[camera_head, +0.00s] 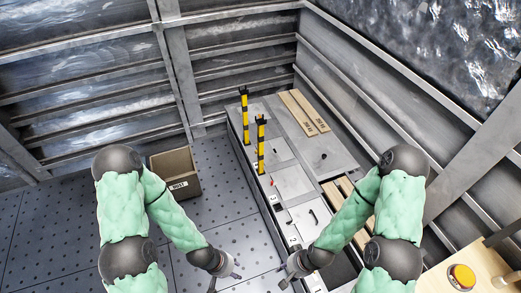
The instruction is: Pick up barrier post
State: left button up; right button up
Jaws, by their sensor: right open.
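Two upright barrier posts with yellow and black bands stand at the left side of the long grey bench in the head view. The farther post (245,118) is at the back left, and the nearer post (261,148) stands closer to me. My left gripper (225,281) is low in the picture, over the floor left of the bench, with its fingers apart and empty. My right gripper (286,274) is over the near end of the bench, open and empty. Both grippers are well short of the posts and touch neither.
The grey bench (291,182) carries flat panels and small fittings. Wooden boards (304,113) lie at its back right. A labelled brown bin (176,171) stands on the floor at left. A yellow-orange button (462,276) is on a wooden surface at lower right. Ribbed metal walls enclose the space.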

aim_at(260, 123)
jog(key=i+j, duration=1.5)
jog(key=j, duration=0.2)
